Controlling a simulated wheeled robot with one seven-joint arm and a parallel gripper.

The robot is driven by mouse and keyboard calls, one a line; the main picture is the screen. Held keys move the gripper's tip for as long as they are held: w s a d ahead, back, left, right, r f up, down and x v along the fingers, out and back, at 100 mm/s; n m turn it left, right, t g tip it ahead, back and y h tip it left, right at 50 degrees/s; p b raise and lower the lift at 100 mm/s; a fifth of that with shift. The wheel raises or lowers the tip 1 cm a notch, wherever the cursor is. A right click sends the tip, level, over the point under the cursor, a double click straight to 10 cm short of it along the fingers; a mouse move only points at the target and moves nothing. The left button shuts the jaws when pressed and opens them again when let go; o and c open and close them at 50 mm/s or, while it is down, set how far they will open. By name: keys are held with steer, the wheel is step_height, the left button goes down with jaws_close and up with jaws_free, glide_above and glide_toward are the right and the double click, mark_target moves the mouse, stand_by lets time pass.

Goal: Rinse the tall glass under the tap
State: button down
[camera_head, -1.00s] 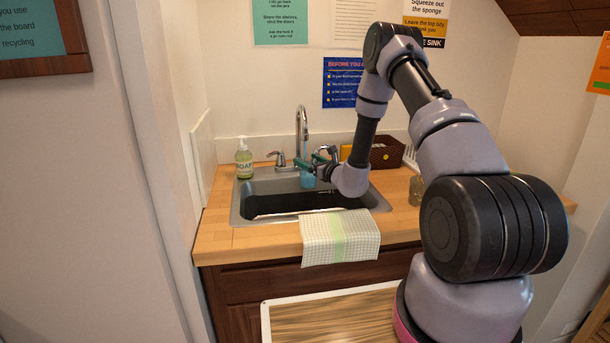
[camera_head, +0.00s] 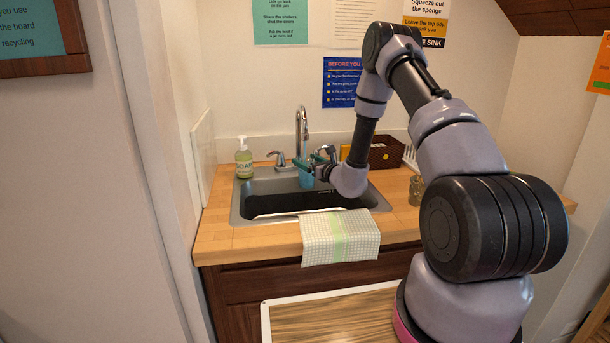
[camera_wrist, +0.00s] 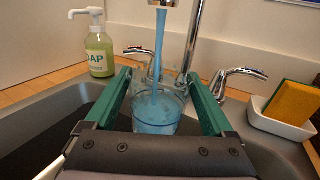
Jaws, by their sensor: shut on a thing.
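The tall glass (camera_wrist: 158,108) is clear and upright between the green fingers of my gripper (camera_wrist: 160,100) in the wrist view. Blue water runs from the tap (camera_wrist: 192,35) straight into the glass, and bluish water shows inside it. In the head view the tap (camera_head: 302,125) arches over the back of the sink. My gripper (camera_head: 312,164) is shut on the glass (camera_head: 306,180) under the spout, above the basin. The glass is small there and partly hidden by my gripper.
The sink (camera_head: 236,208) is set in a wooden counter (camera_head: 215,240). A soap bottle (camera_head: 243,160) stands at its back left. A checked towel (camera_head: 340,238) hangs over the front edge. A brown basket (camera_head: 386,155) stands back right. A sponge (camera_wrist: 292,103) sits in a white dish (camera_wrist: 280,127).

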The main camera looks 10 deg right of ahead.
steer(key=shift+d, duration=0.25)
steer(key=shift+a, duration=0.15)
steer(key=shift+a, duration=0.45)
steer(key=shift+s, duration=0.15)
steer(key=a+v, duration=0.1)
steer(key=v, duration=0.6)
steer(key=shift+s, duration=0.7)
steer(key=shift+a, duration=0.1)
stand_by(1.2)
steer(key=s+d+r, duration=0.1)
steer(key=s+r, duration=0.3)
steer(key=shift+s, duration=0.4)
